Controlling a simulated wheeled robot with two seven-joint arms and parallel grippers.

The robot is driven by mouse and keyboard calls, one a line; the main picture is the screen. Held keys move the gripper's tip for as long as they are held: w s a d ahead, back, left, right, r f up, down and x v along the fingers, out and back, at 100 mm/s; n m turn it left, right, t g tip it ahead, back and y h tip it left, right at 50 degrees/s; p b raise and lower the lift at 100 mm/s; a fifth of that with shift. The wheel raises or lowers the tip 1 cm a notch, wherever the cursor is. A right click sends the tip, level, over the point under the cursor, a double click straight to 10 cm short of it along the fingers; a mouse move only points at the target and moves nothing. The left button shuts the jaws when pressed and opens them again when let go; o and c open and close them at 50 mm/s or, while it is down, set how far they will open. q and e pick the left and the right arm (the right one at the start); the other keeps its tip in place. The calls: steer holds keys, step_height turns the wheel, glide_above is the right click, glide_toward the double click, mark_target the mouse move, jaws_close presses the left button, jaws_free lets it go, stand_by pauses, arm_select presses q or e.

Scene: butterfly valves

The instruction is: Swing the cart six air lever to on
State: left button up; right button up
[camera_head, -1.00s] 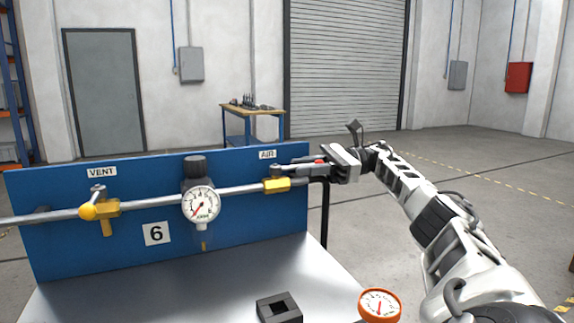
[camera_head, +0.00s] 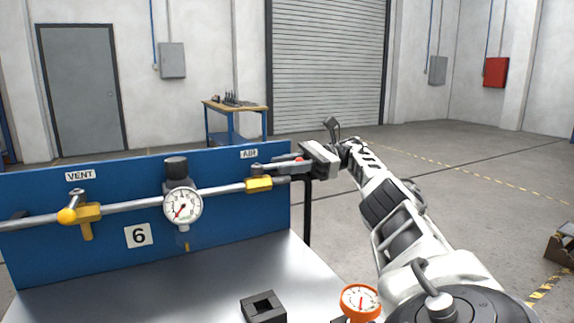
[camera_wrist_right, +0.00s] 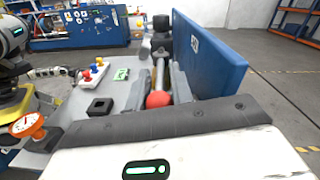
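The panel of cart six (camera_head: 60,255) is blue with a white "6" label (camera_head: 138,235). The AIR label (camera_head: 250,154) sits at its top right, above a yellow valve body (camera_head: 259,184) on the grey pipe. The air lever has a red ball end (camera_head: 300,159) and lies roughly along the pipe, pointing right. My right gripper (camera_head: 272,168) reaches in from the right, around the lever. In the right wrist view the red ball (camera_wrist_right: 158,99) lies between the two fingers (camera_wrist_right: 159,84), which look apart with gaps beside the lever.
A VENT valve with a yellow ball (camera_head: 67,216) is at the panel's left. A gauge (camera_head: 183,205) is mid-pipe. A black square block (camera_head: 263,308) and an orange gauge (camera_head: 360,302) are at the cart top's front. A workbench (camera_head: 235,106) stands behind.

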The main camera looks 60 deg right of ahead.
steer(key=shift+o, duration=0.4)
steer(key=shift+w, duration=0.1)
arm_select(q)
steer(key=shift+r, duration=0.1)
